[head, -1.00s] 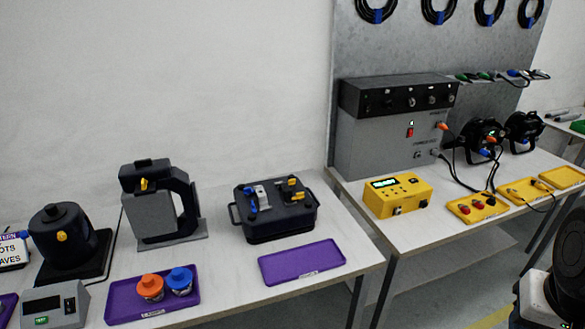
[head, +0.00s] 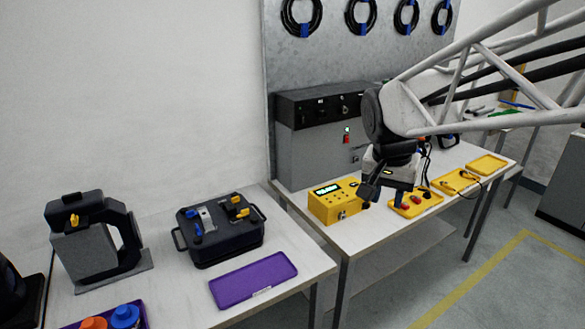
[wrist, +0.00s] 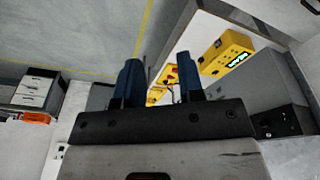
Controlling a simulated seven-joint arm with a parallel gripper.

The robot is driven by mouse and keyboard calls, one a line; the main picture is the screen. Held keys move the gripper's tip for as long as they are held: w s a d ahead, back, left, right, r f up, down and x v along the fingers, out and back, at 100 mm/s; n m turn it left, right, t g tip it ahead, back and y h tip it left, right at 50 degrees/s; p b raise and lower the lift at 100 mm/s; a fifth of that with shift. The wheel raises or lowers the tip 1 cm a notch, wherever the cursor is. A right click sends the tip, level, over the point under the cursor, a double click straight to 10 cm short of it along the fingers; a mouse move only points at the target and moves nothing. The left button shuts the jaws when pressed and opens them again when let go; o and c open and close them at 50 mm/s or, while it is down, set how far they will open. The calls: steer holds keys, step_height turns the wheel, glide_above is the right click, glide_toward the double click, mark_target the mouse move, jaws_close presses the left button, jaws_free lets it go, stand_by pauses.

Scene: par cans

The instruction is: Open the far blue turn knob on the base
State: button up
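The base is a dark box (head: 226,248) with side handles, on the left table in the head view. On its left part are a far blue turn knob (head: 191,213) and a nearer blue knob (head: 197,229), beside a light metal piece (head: 207,217). Yellow knobs (head: 240,208) sit on its right part. The knobs' exact angles are too small to tell. My gripper (head: 384,198) is over the right table near the yellow meter box, well to the right of the base. In the wrist view its two blue fingers (wrist: 159,78) are apart with nothing held between them.
A purple tray (head: 253,280) lies empty in front of the base. A grey clamp-like device (head: 95,240) stands to its left. The yellow meter box (head: 335,201) and yellow trays (head: 414,204) are under and around my gripper. A gap separates the two tables.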

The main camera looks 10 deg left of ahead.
steer(key=w+a+f+m, duration=0.1)
steer(key=w+a+m, duration=0.1)
steer(key=w+a, duration=1.05)
steer(key=m+t+h, duration=0.1)
steer(key=m+h, duration=0.1)
steer(key=m, duration=0.2)
glide_toward(188, 212)
steer(key=shift+w+f, duration=0.2)
steer(key=shift+f, duration=0.4)
steer(key=shift+d+f, duration=0.1)
steer(key=shift+x, duration=3.75)
steer(key=shift+w+d, duration=0.1)
steer(key=shift+w, duration=0.05)
